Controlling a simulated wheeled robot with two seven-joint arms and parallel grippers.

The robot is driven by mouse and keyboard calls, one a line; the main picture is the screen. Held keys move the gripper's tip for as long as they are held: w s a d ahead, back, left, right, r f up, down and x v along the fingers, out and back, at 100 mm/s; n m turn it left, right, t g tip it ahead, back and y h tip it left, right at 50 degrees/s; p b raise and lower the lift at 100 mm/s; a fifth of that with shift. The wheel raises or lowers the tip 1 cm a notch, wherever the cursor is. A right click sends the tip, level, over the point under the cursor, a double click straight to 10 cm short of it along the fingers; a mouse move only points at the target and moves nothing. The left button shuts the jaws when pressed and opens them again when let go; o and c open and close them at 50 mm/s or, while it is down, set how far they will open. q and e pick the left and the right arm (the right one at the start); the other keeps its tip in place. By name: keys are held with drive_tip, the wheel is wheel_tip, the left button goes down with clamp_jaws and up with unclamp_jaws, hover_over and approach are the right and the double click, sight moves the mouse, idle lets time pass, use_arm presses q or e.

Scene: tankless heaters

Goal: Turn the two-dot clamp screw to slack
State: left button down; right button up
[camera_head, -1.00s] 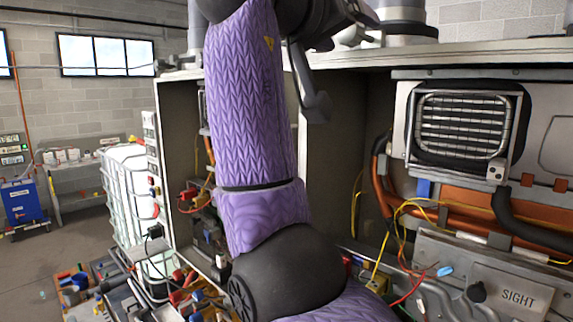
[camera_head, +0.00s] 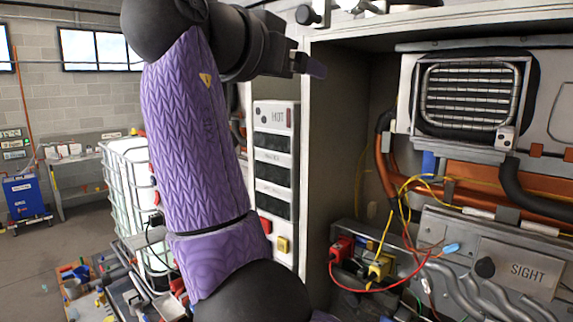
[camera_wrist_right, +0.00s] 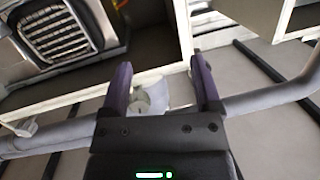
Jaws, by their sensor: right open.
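My right gripper (camera_head: 312,66) is in the upper middle of the head view, in front of the cabinet's top front edge. In the right wrist view its two purple fingers (camera_wrist_right: 160,85) stand apart with nothing held. Between them, farther off, is a small round metal screw-like part (camera_wrist_right: 141,98) against a pale plate. In the head view a dark knob (camera_head: 305,15) with silver parts beside it sits at the cabinet's top edge, above the gripper. No dot marks can be read, so I cannot tell which part is the two-dot clamp screw. My left gripper is out of view.
The open cabinet (camera_head: 340,120) holds a grille unit (camera_head: 472,95), orange pipes, loose wires (camera_head: 385,285) and a panel marked SIGHT (camera_head: 515,272). A panel marked HOT (camera_head: 275,118) stands left. Grey pipes (camera_wrist_right: 270,97) run by the cabinet top. Floor at far left is clear.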

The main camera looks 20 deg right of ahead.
drive_tip(key=w+f+n, duration=0.1)
drive_tip(key=f, duration=0.2)
drive_tip(key=w+d+f+n+y, duration=0.1)
drive_tip(key=w+f, duration=0.1)
drive_tip(key=f, duration=0.2)
drive_tip(key=w+f+y, duration=0.1)
drive_tip(key=f, duration=0.3)
drive_tip(key=shift+w+d+n, duration=0.2)
drive_tip(key=shift+n, duration=0.2)
drive_tip(key=f+n+y, duration=0.1)
drive_tip(key=f, duration=0.3)
drive_tip(key=f+n+y, duration=0.1)
drive_tip(key=f, duration=0.4)
drive_tip(key=w+f+n+y, duration=0.1)
drive_tip(key=f, duration=0.4)
drive_tip(key=shift+d+f, duration=0.1)
drive_tip(key=shift+d, duration=0.3)
